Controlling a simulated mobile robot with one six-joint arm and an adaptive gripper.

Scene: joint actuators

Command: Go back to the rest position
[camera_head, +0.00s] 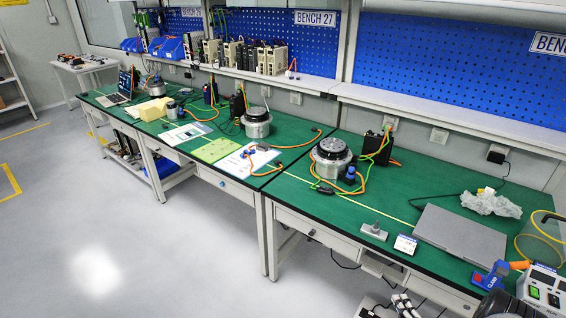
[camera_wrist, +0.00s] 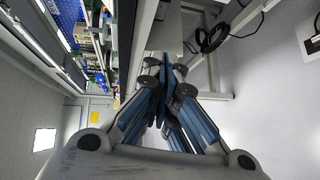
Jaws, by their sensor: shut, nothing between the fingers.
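My gripper (camera_wrist: 165,65) shows in the wrist view, its blue-and-grey fingers drawn together with nothing between them. It hangs in front of the bench's underside and frame, clear of any object I can make out. In the head view I cannot make out the gripper clearly. The green workbench (camera_head: 395,207) runs from the upper left to the lower right. On it stand a round silver actuator with a black top (camera_head: 331,157) and a second actuator (camera_head: 257,122) farther left.
A grey closed laptop-like plate (camera_head: 460,234), crumpled clear plastic (camera_head: 491,203), a small grey block (camera_head: 373,231) and a control box with buttons (camera_head: 543,289) lie on the right part of the bench. Orange cables cross the benchtop. The grey floor (camera_head: 130,240) at left is open.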

